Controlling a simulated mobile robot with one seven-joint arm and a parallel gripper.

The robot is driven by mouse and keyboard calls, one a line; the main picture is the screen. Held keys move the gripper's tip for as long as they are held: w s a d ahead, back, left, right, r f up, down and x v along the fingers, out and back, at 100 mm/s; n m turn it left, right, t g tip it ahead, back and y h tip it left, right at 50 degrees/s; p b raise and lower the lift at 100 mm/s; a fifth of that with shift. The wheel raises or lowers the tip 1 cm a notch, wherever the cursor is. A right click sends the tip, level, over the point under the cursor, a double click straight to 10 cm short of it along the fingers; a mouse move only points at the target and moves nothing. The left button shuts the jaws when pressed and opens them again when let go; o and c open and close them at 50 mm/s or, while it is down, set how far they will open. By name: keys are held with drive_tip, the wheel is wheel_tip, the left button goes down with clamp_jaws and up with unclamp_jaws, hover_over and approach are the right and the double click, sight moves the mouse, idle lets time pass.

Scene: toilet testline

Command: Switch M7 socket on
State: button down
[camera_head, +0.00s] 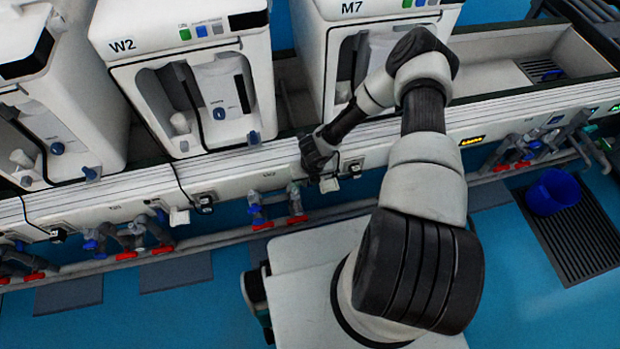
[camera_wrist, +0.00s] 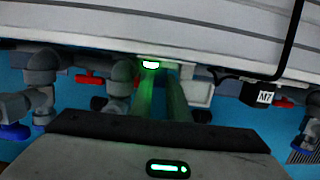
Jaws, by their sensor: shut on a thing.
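The machine marked M7 (camera_head: 352,8) stands behind the bench rail. Below it, a black plug with an M7 label (camera_wrist: 264,97) sits at the rail's front, its cable running up; the plug shows in the head view (camera_head: 355,168) too. A small white socket box (camera_wrist: 197,92) is left of the plug, also in the head view (camera_head: 330,185). My gripper (camera_wrist: 160,85) is at the rail's lower edge, just left of the box. Its fingers are tinted green and close together, shut on a socket part they hide. A bright green light (camera_wrist: 151,64) shows at the fingertips.
Pipes with red valve handles (camera_head: 297,219) run under the rail left of my gripper. The W2 machine (camera_head: 185,75) stands to the left. Blue floor in front is mostly open.

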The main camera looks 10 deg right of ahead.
drive_tip(key=shift+g, duration=0.3)
drive_tip(key=c, duration=2)
unclamp_jaws()
drive_tip(key=s+r+p, duration=0.1)
drive_tip(key=r, duration=0.4)
drive_tip(key=s+r+p, duration=0.1)
drive_tip(key=r, duration=0.5)
drive_tip(key=s+r+p, duration=0.1)
drive_tip(key=r+p, duration=0.1)
drive_tip(key=r, duration=0.4)
drive_tip(key=shift+r, duration=0.1)
drive_tip(key=shift+w, duration=0.1)
